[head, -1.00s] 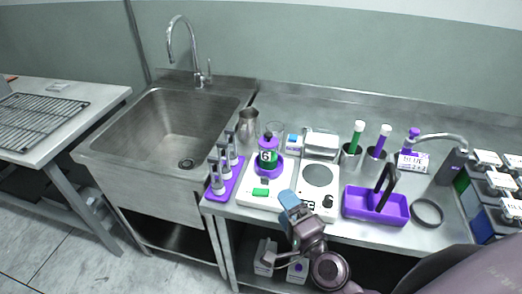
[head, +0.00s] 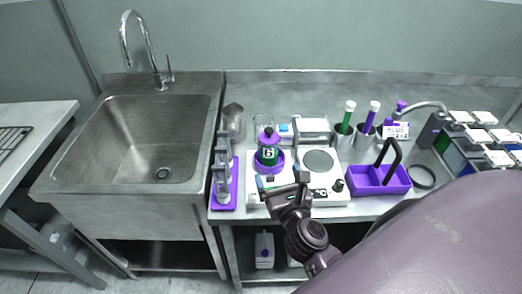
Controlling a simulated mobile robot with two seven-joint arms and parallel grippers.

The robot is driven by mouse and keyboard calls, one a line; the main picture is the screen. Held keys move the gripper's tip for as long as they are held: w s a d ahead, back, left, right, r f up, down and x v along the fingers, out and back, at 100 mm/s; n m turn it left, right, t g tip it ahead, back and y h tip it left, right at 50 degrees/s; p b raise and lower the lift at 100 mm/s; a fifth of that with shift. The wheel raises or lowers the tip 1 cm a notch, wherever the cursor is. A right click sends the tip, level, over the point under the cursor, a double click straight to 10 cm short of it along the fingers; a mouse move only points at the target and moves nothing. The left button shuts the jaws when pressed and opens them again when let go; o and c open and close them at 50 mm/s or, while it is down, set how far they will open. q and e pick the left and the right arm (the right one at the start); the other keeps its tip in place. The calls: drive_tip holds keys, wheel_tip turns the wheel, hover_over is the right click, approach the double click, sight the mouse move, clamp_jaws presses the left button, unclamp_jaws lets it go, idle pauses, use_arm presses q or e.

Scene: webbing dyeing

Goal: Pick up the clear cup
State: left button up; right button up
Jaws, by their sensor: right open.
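The clear cup (head: 263,122) stands on the steel counter behind a green and purple bottle (head: 268,153), which hides its lower part. It is small and transparent, so its outline is faint. My right gripper (head: 282,184) is open and empty at the front of the white bench device, nearer to me than the bottle and cup. It is apart from the cup. My left gripper is not in view.
A metal pitcher (head: 233,122) stands left of the cup. A purple rack (head: 224,196) with metal pieces is in front of it. A white hotplate device (head: 325,185) and purple caddy (head: 378,183) lie right. The sink (head: 150,135) is at left.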

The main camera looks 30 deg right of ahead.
sight(272, 153)
drive_tip(key=shift+s+d, duration=0.15)
drive_tip(key=shift+d, duration=0.15)
drive_tip(key=shift+d+r, duration=0.1)
drive_tip(key=shift+d, duration=0.1)
drive_tip(key=p+x, duration=0.1)
drive_tip(key=x, duration=0.5)
drive_tip(key=shift+a, duration=0.1)
drive_tip(key=shift+x, duration=2.3)
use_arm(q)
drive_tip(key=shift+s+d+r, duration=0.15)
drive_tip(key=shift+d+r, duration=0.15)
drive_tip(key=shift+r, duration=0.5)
